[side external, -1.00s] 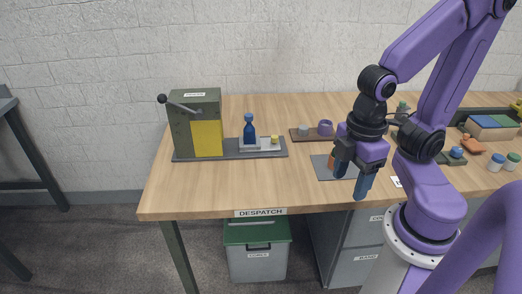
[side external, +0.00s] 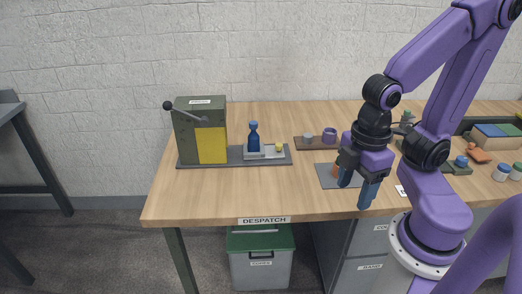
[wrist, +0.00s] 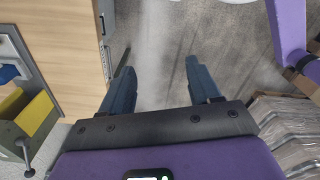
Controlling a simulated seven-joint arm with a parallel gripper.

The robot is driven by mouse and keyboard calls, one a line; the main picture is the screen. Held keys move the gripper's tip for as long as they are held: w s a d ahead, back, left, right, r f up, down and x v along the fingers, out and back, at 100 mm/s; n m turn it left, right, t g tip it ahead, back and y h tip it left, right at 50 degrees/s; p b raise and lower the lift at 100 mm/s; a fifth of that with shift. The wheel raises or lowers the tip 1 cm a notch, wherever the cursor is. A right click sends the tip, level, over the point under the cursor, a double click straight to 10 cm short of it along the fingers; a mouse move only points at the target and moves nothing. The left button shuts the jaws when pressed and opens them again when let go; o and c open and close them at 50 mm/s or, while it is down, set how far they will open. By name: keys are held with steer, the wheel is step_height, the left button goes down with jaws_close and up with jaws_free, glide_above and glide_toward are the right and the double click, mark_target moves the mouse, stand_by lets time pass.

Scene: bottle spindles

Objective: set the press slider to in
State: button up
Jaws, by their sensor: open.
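The press (side external: 186,140) is a dark green box with a yellow front panel (side external: 212,145) and a black-knobbed lever, standing at the left end of the table. A grey rail (side external: 222,163) runs from it to the right. My gripper (side external: 356,192) is open and empty, pointing down near the table's front edge, well right of the slider. In the wrist view its fingers (wrist: 163,88) are spread with only floor between them.
A grey mat (side external: 328,180) with an orange-brown item lies behind my gripper. A brown tray (side external: 313,143) with a purple cup (side external: 329,135) stands right of the rail. Jars (side external: 501,172) and other items fill the right end. The table front before the press is clear.

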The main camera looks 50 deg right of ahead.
steer(key=shift+w, duration=0.1)
steer(key=shift+c, duration=0.4)
steer(key=w+a+r+m, duration=0.2)
steer(key=w+m, duration=0.3)
steer(key=w, duration=0.7)
steer(key=w+d+m, duration=0.2)
steer(key=w+m, duration=0.1)
steer(key=w, duration=0.4)
steer(key=w+d+m, duration=0.3)
steer(key=w, duration=0.4)
steer(key=m, duration=0.9)
glide_above(279, 144)
step_height(279, 144, down, 6)
step_height(279, 144, down, 17)
steer(key=shift+s+r, duration=0.1)
steer(key=shift+r, duration=0.05)
